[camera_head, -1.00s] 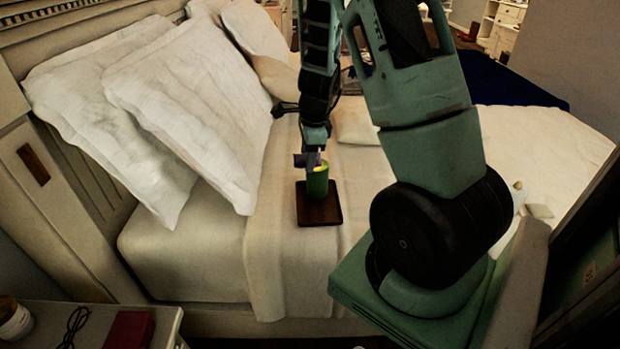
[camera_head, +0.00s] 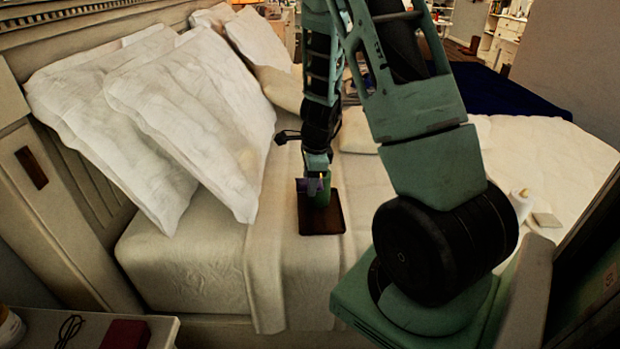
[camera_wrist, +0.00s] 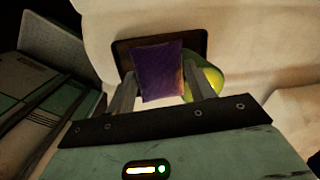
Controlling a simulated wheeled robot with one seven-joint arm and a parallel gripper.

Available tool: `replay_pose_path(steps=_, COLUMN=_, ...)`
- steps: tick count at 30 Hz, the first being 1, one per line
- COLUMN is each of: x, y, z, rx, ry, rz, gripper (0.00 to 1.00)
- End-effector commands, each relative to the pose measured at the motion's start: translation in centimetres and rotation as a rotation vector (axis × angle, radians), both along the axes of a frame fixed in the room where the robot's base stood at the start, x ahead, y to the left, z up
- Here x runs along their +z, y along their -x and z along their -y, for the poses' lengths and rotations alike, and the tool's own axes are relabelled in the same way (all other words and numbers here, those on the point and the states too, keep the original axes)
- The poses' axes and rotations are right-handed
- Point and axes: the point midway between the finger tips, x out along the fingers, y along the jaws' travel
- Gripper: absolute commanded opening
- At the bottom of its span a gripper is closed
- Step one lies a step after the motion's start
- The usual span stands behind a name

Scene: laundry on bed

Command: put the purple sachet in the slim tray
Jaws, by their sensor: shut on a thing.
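My gripper (camera_wrist: 161,92) is shut on the purple sachet (camera_wrist: 158,72), which sits between the two fingers in the wrist view. In the head view the sachet (camera_head: 311,186) shows small at the end of my arm, over the slim tray. The slim tray (camera_wrist: 124,46) is dark brown with a low rim and lies on the bed; it also shows in the head view (camera_head: 321,226). A green cylinder with a yellow-green top (camera_wrist: 214,80) stands at the tray, right beside the sachet. The sachet hides part of the tray, and I cannot tell whether it touches the tray.
White pillows (camera_head: 190,118) lean at the headboard, left of the tray. A bedside table (camera_head: 165,333) with glasses (camera_head: 69,331) and a dark red box (camera_head: 126,334) stands at the lower left. A white bottle (camera_head: 521,204) is at the right. Bare bed lies left of the tray.

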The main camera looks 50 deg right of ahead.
Motion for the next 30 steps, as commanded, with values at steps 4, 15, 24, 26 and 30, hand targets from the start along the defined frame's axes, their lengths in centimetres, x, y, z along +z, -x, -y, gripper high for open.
replay_pose_path(steps=4, x=0.0, y=0.0, z=0.0, rx=0.000, ry=0.000, rz=0.000, gripper=0.78)
replay_pose_path(steps=15, x=0.9, y=0.0, z=0.0, rx=0.001, ry=0.001, rz=0.001, gripper=0.78)
replay_pose_path(steps=24, x=6.8, y=0.8, z=-0.1, rx=0.004, ry=0.002, rz=0.004, gripper=0.78)
replay_pose_path(steps=26, x=8.0, y=1.0, z=-0.1, rx=0.005, ry=0.003, rz=0.004, gripper=0.78)
replay_pose_path(steps=30, x=10.5, y=1.5, z=-0.1, rx=0.002, ry=0.001, rz=0.003, gripper=0.78)
